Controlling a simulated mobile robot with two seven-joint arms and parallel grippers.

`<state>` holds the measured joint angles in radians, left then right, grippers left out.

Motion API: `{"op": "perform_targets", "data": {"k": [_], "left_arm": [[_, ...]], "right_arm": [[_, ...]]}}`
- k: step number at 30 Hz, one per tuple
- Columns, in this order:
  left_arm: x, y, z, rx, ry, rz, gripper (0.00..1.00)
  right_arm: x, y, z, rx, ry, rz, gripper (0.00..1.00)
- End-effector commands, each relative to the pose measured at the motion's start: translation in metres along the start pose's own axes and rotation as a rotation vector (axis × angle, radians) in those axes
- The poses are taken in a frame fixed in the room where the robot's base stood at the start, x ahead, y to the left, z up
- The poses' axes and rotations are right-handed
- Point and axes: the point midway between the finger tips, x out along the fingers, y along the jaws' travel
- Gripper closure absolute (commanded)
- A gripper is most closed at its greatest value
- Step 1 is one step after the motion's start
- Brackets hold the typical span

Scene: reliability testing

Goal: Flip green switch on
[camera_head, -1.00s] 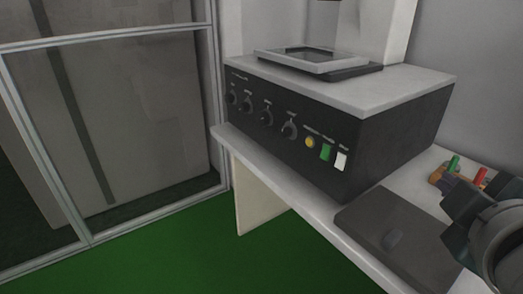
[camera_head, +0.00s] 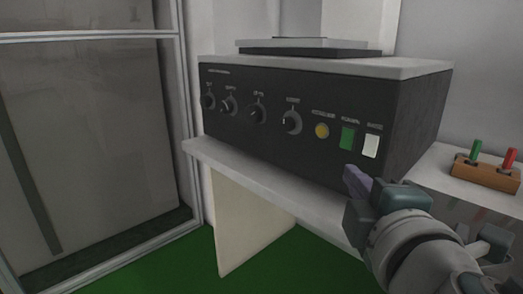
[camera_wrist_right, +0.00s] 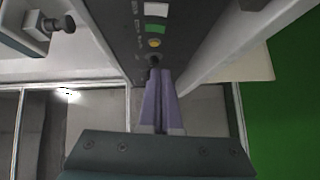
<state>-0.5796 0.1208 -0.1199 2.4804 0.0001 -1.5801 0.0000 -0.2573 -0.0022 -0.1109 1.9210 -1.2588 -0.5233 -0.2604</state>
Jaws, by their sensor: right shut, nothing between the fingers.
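The green switch (camera_head: 347,138) is on the front of a black box (camera_head: 275,130), between a yellow round button (camera_head: 322,131) and a white switch (camera_head: 371,146). The green switch also shows in the right wrist view (camera_wrist_right: 155,29), near the top. My right gripper (camera_head: 352,180) is shut and empty, with purple fingers. It is in front of the box and below the green switch, apart from it in the head view. In the right wrist view its fingertips (camera_wrist_right: 158,72) point toward the panel, near a dark knob. My left gripper is not in view.
Several dark knobs (camera_head: 257,113) line the panel left of the yellow button. The box stands on a white table (camera_head: 250,171). A wooden block (camera_head: 487,172) with a green and a red peg is at the right. A glass-panelled partition (camera_head: 90,130) is at the left.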

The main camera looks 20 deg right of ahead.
Motion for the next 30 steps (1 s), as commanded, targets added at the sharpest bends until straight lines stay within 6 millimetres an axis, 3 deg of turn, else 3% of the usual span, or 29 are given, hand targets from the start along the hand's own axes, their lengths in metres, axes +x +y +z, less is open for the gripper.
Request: {"op": "perform_targets", "data": {"k": [8, 21, 30], "left_arm": [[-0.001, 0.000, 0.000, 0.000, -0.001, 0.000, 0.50], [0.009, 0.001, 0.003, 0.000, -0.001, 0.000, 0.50], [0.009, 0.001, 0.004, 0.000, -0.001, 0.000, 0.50]], "right_arm": [[0.013, 0.001, 0.000, 0.002, 0.000, 0.002, 1.00], [0.103, 0.000, 0.001, 0.001, -0.003, 0.002, 1.00], [0.126, 0.000, 0.026, 0.003, -0.002, -0.001, 1.00]]}}
